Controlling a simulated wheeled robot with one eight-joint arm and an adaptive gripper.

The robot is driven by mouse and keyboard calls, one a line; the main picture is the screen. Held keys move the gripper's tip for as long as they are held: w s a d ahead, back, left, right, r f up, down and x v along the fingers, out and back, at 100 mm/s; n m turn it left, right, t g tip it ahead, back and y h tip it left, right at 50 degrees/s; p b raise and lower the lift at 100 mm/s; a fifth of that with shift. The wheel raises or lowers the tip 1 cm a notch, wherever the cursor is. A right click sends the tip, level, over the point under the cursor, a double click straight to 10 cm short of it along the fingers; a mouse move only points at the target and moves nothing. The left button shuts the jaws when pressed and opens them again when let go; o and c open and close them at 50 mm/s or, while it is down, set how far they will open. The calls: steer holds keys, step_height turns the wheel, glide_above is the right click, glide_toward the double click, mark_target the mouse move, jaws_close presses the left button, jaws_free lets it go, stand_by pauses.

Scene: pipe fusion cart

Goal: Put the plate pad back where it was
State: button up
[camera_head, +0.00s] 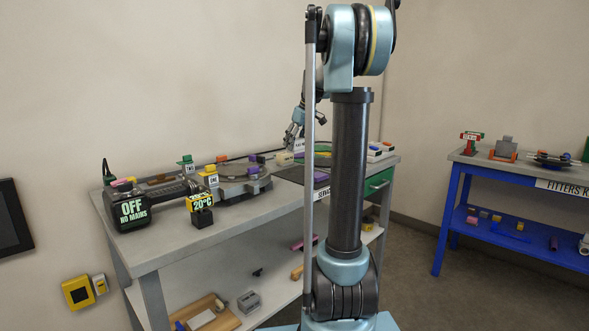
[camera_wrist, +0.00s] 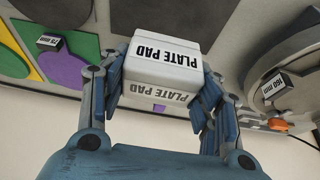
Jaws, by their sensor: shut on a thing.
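The plate pad (camera_wrist: 160,65) is a white block with black "PLATE PAD" lettering on two faces, upside down in the wrist view. My gripper (camera_wrist: 163,85) is shut on it, with blue-grey fingers on both sides. In the head view my gripper (camera_head: 294,132) is over the back part of the grey bench (camera_head: 165,232), partly hidden behind my arm. A small white block (camera_head: 299,145) by the fingertips there looks like the pad. I cannot tell whether the pad touches the surface below. Its resting spot is not clearly identifiable.
A board with green, purple and yellow shapes (camera_wrist: 68,72) lies left in the wrist view; a round grey fixture with a "160 mm" tag (camera_wrist: 275,86) is right. A black "OFF NO MAINS" unit (camera_head: 131,209) stands on the bench. A blue table (camera_head: 453,215) is far right.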

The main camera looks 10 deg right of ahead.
mark_target(300, 149)
step_height(300, 149, down, 9)
steer(key=shift+r, duration=0.2)
stand_by(0.3)
steer(key=o, duration=1)
steer(key=shift+o, duration=0.2)
steer(key=v, duration=1.2)
steer(key=shift+a, duration=0.1)
